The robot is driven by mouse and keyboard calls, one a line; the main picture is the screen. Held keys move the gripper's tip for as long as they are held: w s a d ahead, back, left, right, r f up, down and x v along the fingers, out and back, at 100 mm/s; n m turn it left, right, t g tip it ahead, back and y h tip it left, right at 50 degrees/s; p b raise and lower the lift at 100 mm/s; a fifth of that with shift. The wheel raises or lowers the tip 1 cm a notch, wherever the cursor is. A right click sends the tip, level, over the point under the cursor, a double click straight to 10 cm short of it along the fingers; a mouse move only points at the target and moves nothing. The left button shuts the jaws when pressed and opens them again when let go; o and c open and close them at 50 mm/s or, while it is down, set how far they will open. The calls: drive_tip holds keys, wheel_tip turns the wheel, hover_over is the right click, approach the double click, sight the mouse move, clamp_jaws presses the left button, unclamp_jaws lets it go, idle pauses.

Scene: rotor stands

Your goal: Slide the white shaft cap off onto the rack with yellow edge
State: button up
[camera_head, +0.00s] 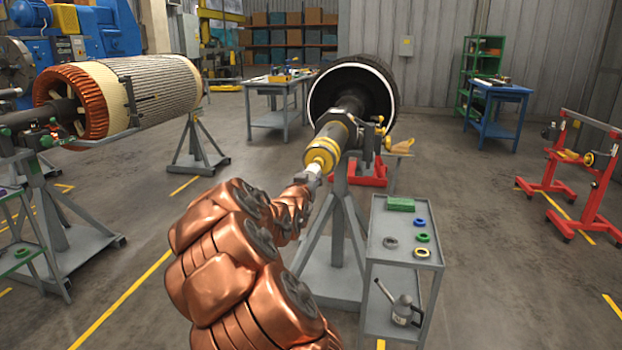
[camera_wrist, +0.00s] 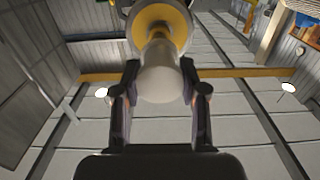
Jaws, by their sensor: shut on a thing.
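The white shaft cap (camera_wrist: 160,82) sits at the near end of the yellow-collared shaft (camera_head: 322,150). In the wrist view it lies between the two dark fingers of my gripper (camera_wrist: 161,100), with the yellow collar (camera_wrist: 178,28) just beyond. In the head view my gripper (camera_head: 312,174) is at the shaft's tip, and my copper arm reaches up to it from below. The cap is small there and partly hidden by the gripper. I cannot clearly pick out a rack with a yellow edge.
A grey cart (camera_head: 381,246) stands right of my arm, bearing a green block (camera_head: 401,205) and several rings. An oil can (camera_head: 404,309) is on its lower shelf. A grey stand (camera_head: 339,232) supports the shaft. A large copper-wound rotor (camera_head: 140,92) is at left. Floor between is open.

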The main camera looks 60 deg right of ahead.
drive_tip(key=shift+b+v, duration=0.75)
drive_tip(key=shift+v, duration=1.1)
drive_tip(key=w+a+f+n+t+y, duration=0.2)
drive_tip(key=w+a+n+t+y, duration=0.6)
drive_tip(key=w+a, duration=1.55)
drive_tip(key=w+a+f+n+t+y, duration=0.1)
drive_tip(key=w+a+n+y, duration=0.15)
drive_tip(key=a, duration=0.75)
drive_tip(key=w+a+f+n+t+y, duration=0.1)
drive_tip(key=w+a+f+t+y, duration=0.15)
drive_tip(key=a, duration=0.75)
drive_tip(key=w+a+n+y, duration=0.2)
drive_tip(key=w+a+y, duration=0.15)
drive_tip(key=a, duration=0.65)
wheel_tip(320, 180, up, 15)
drive_tip(key=p, duration=1.5)
drive_tip(key=shift+s+a+f, duration=0.25)
drive_tip(key=shift+s, duration=0.15)
drive_tip(key=shift+d+y, duration=0.15)
drive_tip(key=shift+y, duration=0.1)
